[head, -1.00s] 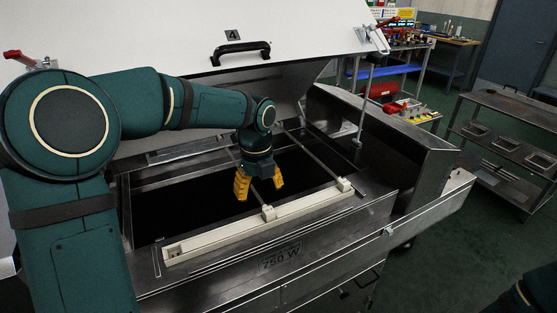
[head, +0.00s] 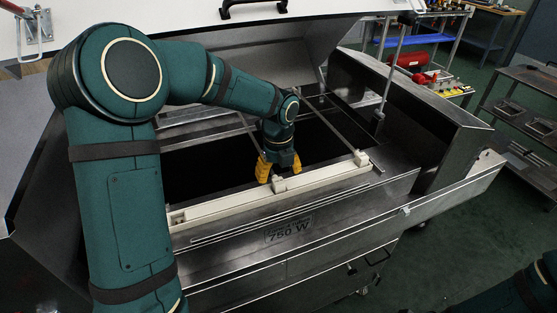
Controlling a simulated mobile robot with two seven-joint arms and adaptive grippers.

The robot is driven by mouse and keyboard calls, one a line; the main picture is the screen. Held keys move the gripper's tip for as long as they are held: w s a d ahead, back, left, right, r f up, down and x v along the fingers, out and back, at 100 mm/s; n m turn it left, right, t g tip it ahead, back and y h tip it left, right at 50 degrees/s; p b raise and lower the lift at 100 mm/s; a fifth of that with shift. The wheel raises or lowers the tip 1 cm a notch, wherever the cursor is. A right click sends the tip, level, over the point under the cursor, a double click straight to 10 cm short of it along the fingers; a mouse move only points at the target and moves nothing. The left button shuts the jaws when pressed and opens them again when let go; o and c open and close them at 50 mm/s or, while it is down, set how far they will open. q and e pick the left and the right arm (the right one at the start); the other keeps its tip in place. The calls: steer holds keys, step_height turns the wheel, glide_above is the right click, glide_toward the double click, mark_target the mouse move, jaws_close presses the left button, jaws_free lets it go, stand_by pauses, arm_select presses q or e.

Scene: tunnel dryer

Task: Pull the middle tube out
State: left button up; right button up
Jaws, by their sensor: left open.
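The middle tube (head: 247,127) is a thin grey rod over the dark opening of the dryer. It runs toward a small cream end block (head: 279,186) on the cream rail at the front. My left gripper (head: 279,171) has yellow fingers, points down and is open. Its fingers are spread on either side of the tube's near end, just behind the block. The gripper hides that end, so I cannot tell whether it touches the tube. A second tube (head: 328,124) runs to another block (head: 361,158) on the right. My right gripper is out of view.
The cream rail (head: 225,206) lies along the dryer's front edge (head: 340,202). The white lid (head: 130,17) stands raised behind my left arm. A metal side housing (head: 400,105) is at the right. A grey shelf cart (head: 525,115) stands farther right.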

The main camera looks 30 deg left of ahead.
mark_target(279, 182)
arm_select(q)
steer(key=shift+f+b, duration=0.3)
steer(key=shift+f, duration=1.65)
jaws_close()
